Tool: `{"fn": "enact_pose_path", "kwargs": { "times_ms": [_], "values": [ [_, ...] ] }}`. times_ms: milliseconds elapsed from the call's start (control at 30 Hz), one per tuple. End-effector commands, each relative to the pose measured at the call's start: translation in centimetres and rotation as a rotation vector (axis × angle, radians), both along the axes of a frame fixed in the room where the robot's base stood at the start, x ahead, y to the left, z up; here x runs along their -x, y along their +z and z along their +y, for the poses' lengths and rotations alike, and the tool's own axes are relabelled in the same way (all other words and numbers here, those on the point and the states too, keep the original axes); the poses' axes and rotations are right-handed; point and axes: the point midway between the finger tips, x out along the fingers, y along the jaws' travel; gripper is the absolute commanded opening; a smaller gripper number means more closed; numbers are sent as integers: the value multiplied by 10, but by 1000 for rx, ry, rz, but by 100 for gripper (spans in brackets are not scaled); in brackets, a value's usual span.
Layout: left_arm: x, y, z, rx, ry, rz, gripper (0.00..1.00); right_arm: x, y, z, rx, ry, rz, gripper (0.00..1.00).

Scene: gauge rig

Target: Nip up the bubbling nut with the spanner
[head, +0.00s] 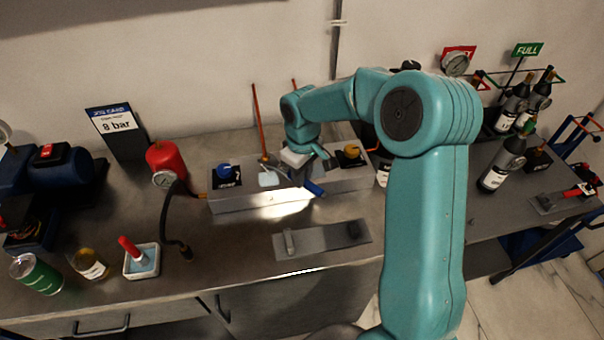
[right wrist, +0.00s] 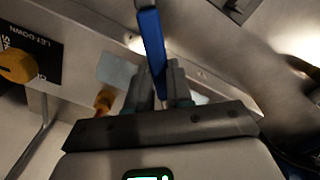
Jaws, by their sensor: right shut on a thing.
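My right gripper (head: 305,172) is over the grey manifold block (head: 240,202), shut on the spanner. The spanner's blue handle (head: 313,187) sticks out to the lower right in the head view. In the right wrist view the blue handle (right wrist: 151,40) runs up from between the fingers (right wrist: 161,92); the jaw end is hidden. A brass fitting (right wrist: 103,101), perhaps the nut, shows just left of the fingers, beside a pale patch (right wrist: 117,70). In the head view a pale, foam-like patch (head: 268,179) lies on the block below a copper tube (head: 259,115). I cannot make out spanner contact with the nut. My left gripper is out of view.
A blue knob (head: 224,171) and a yellow knob (head: 351,151) flank the work area. A red cylinder with a gauge (head: 163,180) and a black hose (head: 165,222) stand left. A grey plate (head: 322,240) lies in front. Dark bottles (head: 501,165) stand right.

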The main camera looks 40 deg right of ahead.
Motion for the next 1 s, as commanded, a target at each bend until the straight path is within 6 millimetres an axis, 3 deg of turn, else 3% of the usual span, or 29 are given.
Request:
{"fn": "enact_pose_path", "kwargs": {
  "times_ms": [267,1000],
  "values": [
    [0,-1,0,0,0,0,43,0,0,1,0,-8,-1,0],
    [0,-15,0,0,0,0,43,0,0,27,0,-213,1,0]
  ]
}}
